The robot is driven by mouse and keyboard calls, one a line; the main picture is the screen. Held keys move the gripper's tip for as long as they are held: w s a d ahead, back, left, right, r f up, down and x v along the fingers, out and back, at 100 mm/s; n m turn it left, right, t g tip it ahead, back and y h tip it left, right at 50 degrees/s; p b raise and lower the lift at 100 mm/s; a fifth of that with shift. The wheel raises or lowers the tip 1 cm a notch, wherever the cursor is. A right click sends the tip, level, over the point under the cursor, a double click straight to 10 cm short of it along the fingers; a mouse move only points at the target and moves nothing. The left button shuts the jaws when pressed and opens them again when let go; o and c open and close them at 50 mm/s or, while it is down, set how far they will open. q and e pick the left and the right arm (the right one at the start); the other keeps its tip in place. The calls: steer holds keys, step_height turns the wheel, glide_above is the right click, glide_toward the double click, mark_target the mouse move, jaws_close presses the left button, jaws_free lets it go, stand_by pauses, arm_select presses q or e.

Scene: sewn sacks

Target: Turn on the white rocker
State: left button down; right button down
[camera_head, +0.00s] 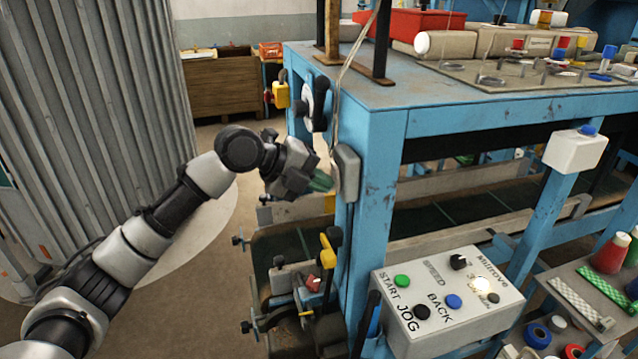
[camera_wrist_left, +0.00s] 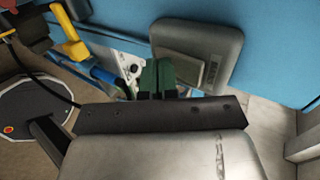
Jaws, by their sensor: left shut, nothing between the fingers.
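A grey box (camera_head: 347,172) is fixed to the blue post of the machine. It also shows in the left wrist view (camera_wrist_left: 222,38), with a pale, greyish rocker (camera_wrist_left: 182,68) on its face. The rocker's face is turned away in the head view, and I cannot tell its position. My left gripper (camera_head: 322,183) is shut and empty, its green fingertips close to the left side of the box. In the left wrist view the fingertips (camera_wrist_left: 157,76) overlap the rocker's left edge. I cannot tell whether they touch it. My right gripper is not in view.
A control panel (camera_head: 445,299) with several buttons stands lower right. A yellow-handled part (camera_head: 328,251) is below my left gripper, and a yellow box (camera_head: 281,95) is above it. A thin cord (camera_head: 340,85) hangs by the post. Floor left of the machine is clear.

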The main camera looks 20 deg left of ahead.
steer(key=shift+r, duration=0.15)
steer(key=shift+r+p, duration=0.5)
steer(key=shift+p, duration=0.1)
